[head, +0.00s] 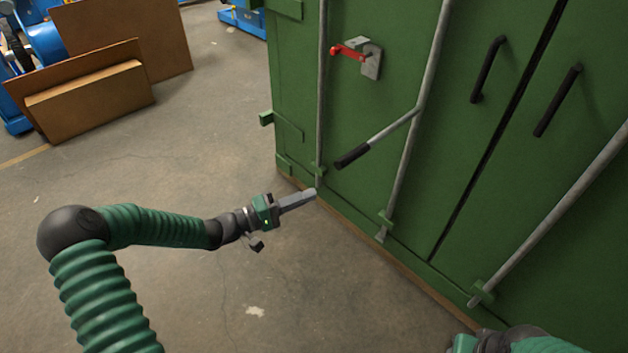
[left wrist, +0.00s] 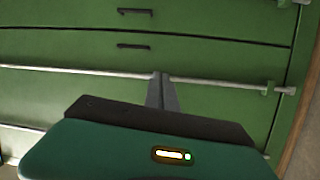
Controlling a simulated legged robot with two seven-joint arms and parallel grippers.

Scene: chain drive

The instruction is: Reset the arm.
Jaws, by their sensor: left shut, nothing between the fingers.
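My left arm (head: 155,226) comes in from the lower left, bent at a dark elbow ball, with its forearm reaching right. My left gripper (head: 312,193) is shut and empty. In the head view its tip appears near the lower left edge of the green container (head: 300,130); I cannot tell whether they touch. The shut fingers also show in the left wrist view (left wrist: 162,90), with the green container doors (left wrist: 60,50) behind them. Part of my right arm (head: 510,342) shows at the bottom right edge of the head view; its fingers are not visible.
The container doors carry grey vertical rods (head: 412,130), a black-gripped lever (head: 372,142), a red-handled latch (head: 355,52) and black handles (head: 487,70). Cardboard boxes (head: 92,98) and blue machinery (head: 50,45) stand at the upper left. Concrete floor (head: 190,150) is open in between.

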